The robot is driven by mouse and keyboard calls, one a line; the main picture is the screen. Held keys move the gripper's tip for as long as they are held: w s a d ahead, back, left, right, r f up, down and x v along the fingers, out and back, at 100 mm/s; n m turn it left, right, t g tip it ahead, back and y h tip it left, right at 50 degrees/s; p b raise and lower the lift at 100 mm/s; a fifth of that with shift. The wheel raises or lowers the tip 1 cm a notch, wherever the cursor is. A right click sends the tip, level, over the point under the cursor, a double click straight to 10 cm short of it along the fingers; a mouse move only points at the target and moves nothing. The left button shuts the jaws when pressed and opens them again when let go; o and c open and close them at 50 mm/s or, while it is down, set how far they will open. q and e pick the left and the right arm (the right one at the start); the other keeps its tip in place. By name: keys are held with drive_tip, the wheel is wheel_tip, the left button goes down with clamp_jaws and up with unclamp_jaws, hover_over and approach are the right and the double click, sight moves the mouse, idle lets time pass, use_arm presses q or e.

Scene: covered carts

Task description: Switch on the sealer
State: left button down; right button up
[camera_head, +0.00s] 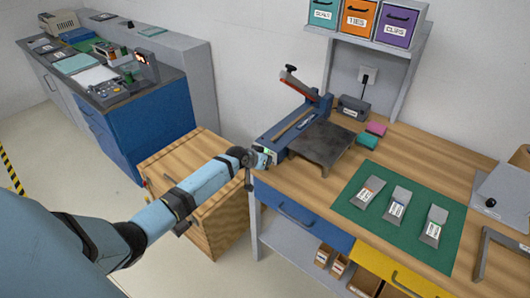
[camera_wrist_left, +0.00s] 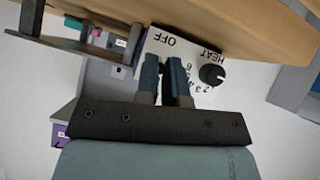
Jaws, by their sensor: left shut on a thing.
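The sealer (camera_head: 284,128) is a long blue machine at the left end of the wooden bench, with its handled arm raised. In the left wrist view its white control panel (camera_wrist_left: 205,48) shows the words OFF and HEAT, and a black heat knob (camera_wrist_left: 212,75) with numbers. My left gripper (camera_head: 258,159) is at the panel end of the sealer. In the left wrist view my left gripper (camera_wrist_left: 167,62) is shut on the switch beside OFF; the fingers hide the switch, so its position cannot be told. My right gripper is not in view.
A dark platform (camera_head: 321,143) stands beside the sealer. A green mat (camera_head: 365,213) with several pouches lies to the right. A wooden cabinet (camera_head: 210,210) stands left of the bench, near my left arm. Labelled bins (camera_head: 360,20) sit on the shelf above.

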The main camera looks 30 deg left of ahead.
use_arm(q)
drive_tip(key=shift+w+r+g+p, duration=0.1)
drive_tip(key=shift+r+g+p, duration=0.15)
drive_tip(key=shift+g+p, duration=0.55)
drive_tip(key=c, duration=1.2)
unclamp_jaws()
drive_tip(key=shift+c, duration=0.2)
drive_tip(key=b+v, duration=0.1)
drive_tip(key=v, duration=1.2)
drive_tip(key=shift+s+r, duration=0.25)
drive_tip(key=shift+s, duration=0.1)
